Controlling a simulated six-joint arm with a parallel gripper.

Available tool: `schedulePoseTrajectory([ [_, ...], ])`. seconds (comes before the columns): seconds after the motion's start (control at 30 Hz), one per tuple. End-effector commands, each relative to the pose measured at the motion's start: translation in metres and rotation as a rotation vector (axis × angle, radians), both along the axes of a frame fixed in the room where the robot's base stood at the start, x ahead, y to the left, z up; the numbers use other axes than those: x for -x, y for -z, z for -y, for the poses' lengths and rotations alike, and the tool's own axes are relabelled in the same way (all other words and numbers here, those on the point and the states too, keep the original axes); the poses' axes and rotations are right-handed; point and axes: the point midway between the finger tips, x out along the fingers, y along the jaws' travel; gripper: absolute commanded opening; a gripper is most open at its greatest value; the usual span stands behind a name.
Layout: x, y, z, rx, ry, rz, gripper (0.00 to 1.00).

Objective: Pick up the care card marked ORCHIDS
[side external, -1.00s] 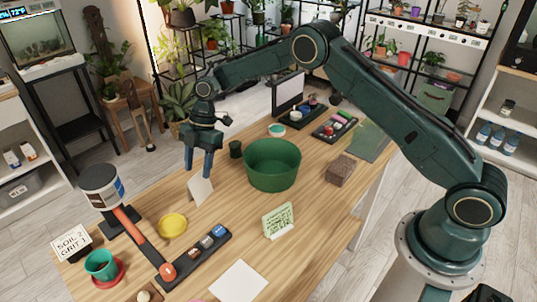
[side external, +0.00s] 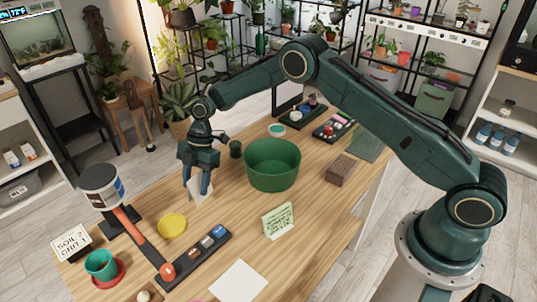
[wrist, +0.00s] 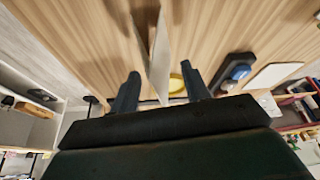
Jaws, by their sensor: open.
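A small white card (side external: 204,194) stands tilted on the wooden table, left of the green tub. No writing on it is readable from here, so I cannot tell whether it says ORCHIDS. My gripper (side external: 196,184) is open and low over it, with a finger on each side of the card's upper part. In the wrist view the card (wrist: 159,58) shows nearly edge-on between my open fingers (wrist: 161,88), with a gap on both sides. A pale green card (side external: 278,220) with lines of text too small to read stands nearer the front.
A yellow dish (side external: 173,226), a dark tray (side external: 190,262) of small items and a SOIL 2 GRIT 1 sign (side external: 72,243) are at the front left.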

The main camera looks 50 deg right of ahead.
Motion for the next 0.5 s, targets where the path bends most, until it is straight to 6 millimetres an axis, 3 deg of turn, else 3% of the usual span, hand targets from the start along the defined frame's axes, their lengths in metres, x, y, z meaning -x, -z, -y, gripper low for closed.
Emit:
schedulePoseTrajectory([
  [0.13, -0.0001, -0.0003, 0.0001, 0.0, 0.0, 0.0, 0.45],
  [0.37, -0.0001, -0.0004, 0.0001, 0.0, 0.0, 0.0, 0.0],
  [0.5, -0.0001, -0.0004, 0.0001, 0.0, 0.0, 0.0, 0.0],
])
